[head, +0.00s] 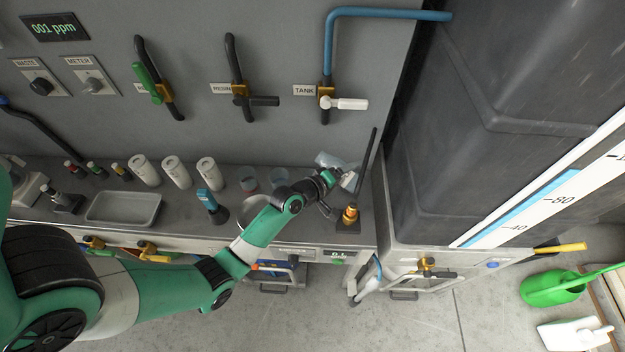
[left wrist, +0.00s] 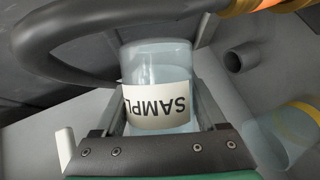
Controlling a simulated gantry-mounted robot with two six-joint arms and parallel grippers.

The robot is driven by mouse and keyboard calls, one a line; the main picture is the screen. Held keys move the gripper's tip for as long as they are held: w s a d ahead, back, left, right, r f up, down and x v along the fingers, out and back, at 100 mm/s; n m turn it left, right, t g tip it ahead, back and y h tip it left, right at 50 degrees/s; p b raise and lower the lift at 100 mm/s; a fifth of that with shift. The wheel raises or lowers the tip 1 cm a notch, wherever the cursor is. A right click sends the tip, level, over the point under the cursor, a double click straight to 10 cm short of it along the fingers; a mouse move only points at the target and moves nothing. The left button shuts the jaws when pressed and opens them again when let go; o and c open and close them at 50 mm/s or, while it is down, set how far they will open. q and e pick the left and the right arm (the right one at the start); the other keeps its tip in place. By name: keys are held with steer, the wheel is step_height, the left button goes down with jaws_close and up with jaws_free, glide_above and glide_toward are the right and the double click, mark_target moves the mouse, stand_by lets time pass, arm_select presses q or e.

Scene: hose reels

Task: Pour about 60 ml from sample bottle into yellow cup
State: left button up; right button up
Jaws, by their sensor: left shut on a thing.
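The sample bottle (left wrist: 157,65) is clear and pale blue with a white label reading "SAMPL"; the label appears upside down in the left wrist view. My left gripper (head: 338,182) is shut on it, above the right end of the bench. The bottle also shows in the head view (head: 331,159), looking tilted, partly hidden by the gripper. A clear cup with a yellow band (left wrist: 300,122) is at the right edge of the left wrist view, apart from the bottle. I cannot pick out the yellow cup in the head view. My right gripper is not in view.
Clear cups with a red band (head: 248,183) and a blue band (head: 279,177) stand on the bench left of my gripper. A dark curved spout with a brass fitting (head: 349,214) stands close at the right. White canisters (head: 176,172) and a grey tray (head: 123,208) are further left.

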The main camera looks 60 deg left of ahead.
arm_select(q)
steer(key=f+n+b, duration=0.1)
steer(key=f+b, duration=0.1)
steer(key=b, duration=0.1)
steer(key=shift+s+a+t, duration=0.1)
steer(key=shift+t, duration=0.3)
stand_by(0.3)
steer(key=shift+d, duration=0.3)
steer(key=shift+w+d+n+h+b, duration=0.3)
steer(key=shift+w+n+h+b, duration=0.1)
steer(key=shift+n+b, duration=0.15)
stand_by(0.9)
